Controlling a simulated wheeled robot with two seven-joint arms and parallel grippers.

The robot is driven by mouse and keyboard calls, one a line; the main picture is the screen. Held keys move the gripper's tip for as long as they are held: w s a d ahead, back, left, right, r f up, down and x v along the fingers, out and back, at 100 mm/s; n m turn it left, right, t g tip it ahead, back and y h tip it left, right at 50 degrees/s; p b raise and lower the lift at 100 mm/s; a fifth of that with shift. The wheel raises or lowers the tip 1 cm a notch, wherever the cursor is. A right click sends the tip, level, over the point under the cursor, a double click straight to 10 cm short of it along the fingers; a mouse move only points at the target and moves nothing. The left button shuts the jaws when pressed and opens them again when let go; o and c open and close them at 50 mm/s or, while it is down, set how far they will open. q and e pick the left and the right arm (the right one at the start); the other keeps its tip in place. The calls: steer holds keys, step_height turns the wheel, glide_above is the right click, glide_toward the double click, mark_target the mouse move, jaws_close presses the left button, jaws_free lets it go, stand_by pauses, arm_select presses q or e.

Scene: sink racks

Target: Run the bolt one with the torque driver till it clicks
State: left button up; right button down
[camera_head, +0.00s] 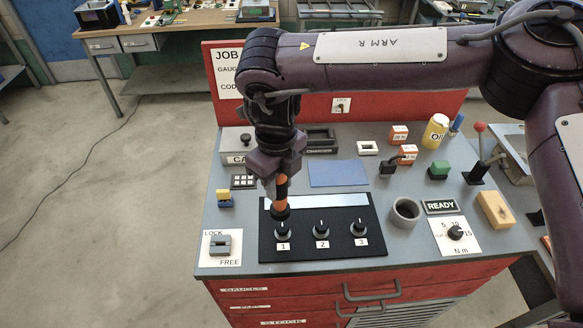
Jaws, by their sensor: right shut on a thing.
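My right gripper (276,170) is shut on the orange and black torque driver (281,191). The driver stands nearly upright with its black lower end over the back of bolt one (281,232), a dark round head above the label 1. Whether the driver's tip touches the bolt cannot be told from this view. Bolts two (321,229) and three (359,228) sit to the right on the same black plate (300,248). My left gripper is not in view.
A lock switch (220,243) is left of the plate, a grey ring holder (404,212) right of it. A READY sign (440,207), a Nm dial (456,233), a wooden block (495,210) and a lever (478,150) stand further right. A blue mat (338,173) lies behind.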

mark_target(282, 195)
steer(key=shift+a+f, duration=0.1)
steer(key=shift+f, duration=0.05)
steer(key=shift+d+f+b, duration=0.35)
steer(key=shift+f+b, duration=0.05)
steer(key=shift+d+f, duration=0.15)
steer(key=shift+f, duration=0.1)
steer(key=shift+f+b, duration=0.35)
steer(key=shift+b, duration=0.1)
steer(key=shift+f+b, duration=0.3)
steer(key=shift+f, duration=0.05)
steer(key=shift+a+f+b, duration=0.3)
steer(key=shift+f+b, duration=0.05)
steer(key=shift+f, duration=0.15)
steer(key=shift+d+f, duration=0.1)
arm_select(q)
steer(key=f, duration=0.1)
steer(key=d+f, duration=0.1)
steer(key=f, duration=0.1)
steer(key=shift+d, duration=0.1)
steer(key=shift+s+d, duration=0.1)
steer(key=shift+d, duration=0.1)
